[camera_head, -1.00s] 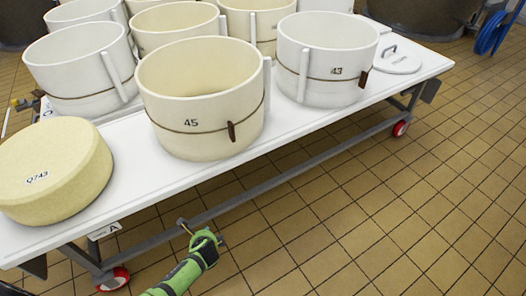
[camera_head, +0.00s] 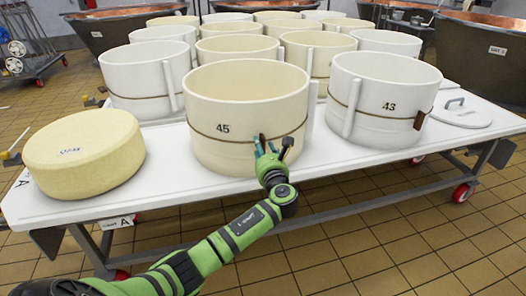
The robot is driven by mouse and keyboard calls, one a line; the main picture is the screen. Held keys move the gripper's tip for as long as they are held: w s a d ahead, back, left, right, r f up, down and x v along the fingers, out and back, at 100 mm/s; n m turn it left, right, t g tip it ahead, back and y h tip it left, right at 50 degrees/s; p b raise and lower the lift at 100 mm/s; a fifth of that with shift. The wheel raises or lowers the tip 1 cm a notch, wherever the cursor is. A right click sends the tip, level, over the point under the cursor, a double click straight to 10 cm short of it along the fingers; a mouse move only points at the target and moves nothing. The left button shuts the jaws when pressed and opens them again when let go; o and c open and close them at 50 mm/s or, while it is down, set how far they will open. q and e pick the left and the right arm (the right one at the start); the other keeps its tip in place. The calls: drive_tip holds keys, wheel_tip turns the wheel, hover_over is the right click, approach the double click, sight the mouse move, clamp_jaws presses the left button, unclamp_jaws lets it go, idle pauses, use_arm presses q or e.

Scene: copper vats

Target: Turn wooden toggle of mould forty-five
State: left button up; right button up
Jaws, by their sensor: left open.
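Mould 45 (camera_head: 215,150) is a cream, open-topped hoop at the front of the white table, with a brown cord around it. Its dark wooden toggle (camera_head: 262,143) hangs on the cord at the front right and is partly hidden by my gripper. My left gripper (camera_head: 271,146) is open, with its fingertips up at the toggle in front of the mould wall. I cannot tell whether the fingers touch it. My right gripper is not in view.
White mould 43 (camera_head: 380,120) with a brown toggle stands close on the right. A cheese wheel (camera_head: 82,155) lies at the left. Several more moulds crowd behind. A white lid (camera_head: 460,112) lies at the right of the table (camera_head: 170,190). Copper vats (camera_head: 487,55) stand at the back.

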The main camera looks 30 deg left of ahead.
use_arm(q)
drive_tip(key=shift+w+a, duration=0.4)
drive_tip(key=shift+a, duration=0.05)
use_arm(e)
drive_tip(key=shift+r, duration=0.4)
use_arm(q)
drive_tip(key=shift+c, duration=0.4)
clamp_jaws()
